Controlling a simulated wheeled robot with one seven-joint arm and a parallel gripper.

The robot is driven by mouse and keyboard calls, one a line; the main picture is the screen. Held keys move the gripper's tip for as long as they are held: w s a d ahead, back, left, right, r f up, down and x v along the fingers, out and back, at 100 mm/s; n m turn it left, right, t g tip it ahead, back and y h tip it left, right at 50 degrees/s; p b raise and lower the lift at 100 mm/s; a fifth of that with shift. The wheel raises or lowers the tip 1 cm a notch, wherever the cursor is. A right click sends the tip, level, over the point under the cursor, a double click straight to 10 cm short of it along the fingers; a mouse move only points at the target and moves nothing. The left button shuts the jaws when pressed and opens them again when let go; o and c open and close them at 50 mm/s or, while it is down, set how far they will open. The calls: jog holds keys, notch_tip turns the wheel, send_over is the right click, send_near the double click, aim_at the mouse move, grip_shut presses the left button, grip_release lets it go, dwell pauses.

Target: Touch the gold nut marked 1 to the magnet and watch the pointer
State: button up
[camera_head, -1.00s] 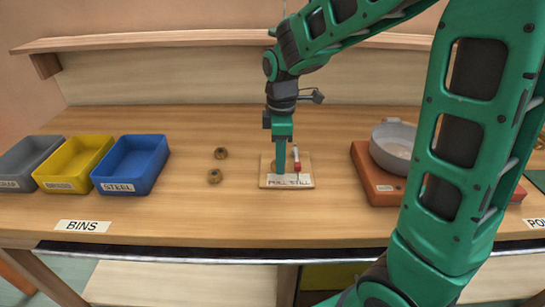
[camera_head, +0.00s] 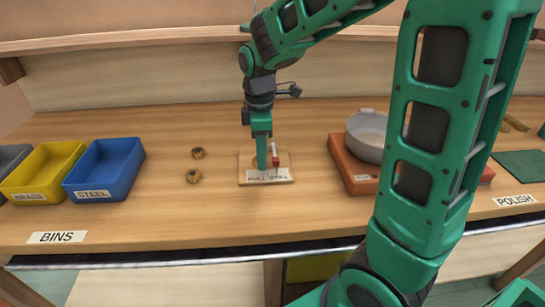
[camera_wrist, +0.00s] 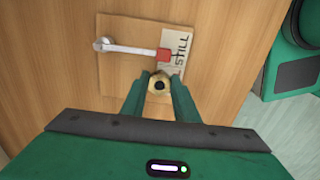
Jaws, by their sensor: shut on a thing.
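My gripper (camera_head: 262,166) points down over a small wooden board (camera_head: 245,160) on the bench. In the wrist view my gripper (camera_wrist: 158,88) is shut on a gold nut (camera_wrist: 158,83); its number cannot be read. The board (camera_wrist: 125,72) carries a grey metal bar (camera_wrist: 130,49) on a round pivot, with a red block (camera_wrist: 164,55) at its end, the likely magnet. The nut is just beside the red block; whether they touch cannot be told. A paper label reading PULL and STILL (camera_head: 270,175) lies on the board, partly covered by my gripper.
Two other brass-coloured nuts (camera_head: 199,153) lie loose left of the board. Yellow (camera_head: 42,172) and blue STEEL (camera_head: 104,170) bins stand farther left. A grey bowl (camera_head: 368,135) on an orange base (camera_head: 350,165) stands at right, beside my arm. Bare bench lies before the board.

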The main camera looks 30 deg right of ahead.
jog(key=shift+s+d, duration=0.3)
jog(key=shift+d, duration=0.45)
dwell(1.1)
jog(key=shift+a, duration=0.2)
jog(key=shift+w+a, duration=0.35)
jog(key=shift+a, duration=0.35)
jog(key=shift+w+a, duration=0.3)
jog(key=shift+a, duration=0.35)
jog(key=shift+w+a, duration=0.1)
jog(key=shift+a, duration=0.1)
dwell(1.1)
jog(key=shift+w+a, duration=0.3)
jog(key=shift+a, duration=0.45)
jog(key=shift+w+a, duration=0.3)
jog(key=shift+a, duration=0.4)
jog(key=shift+w+a, duration=0.3)
jog(key=shift+a, duration=0.45)
notch_tip(320, 180, up, 8)
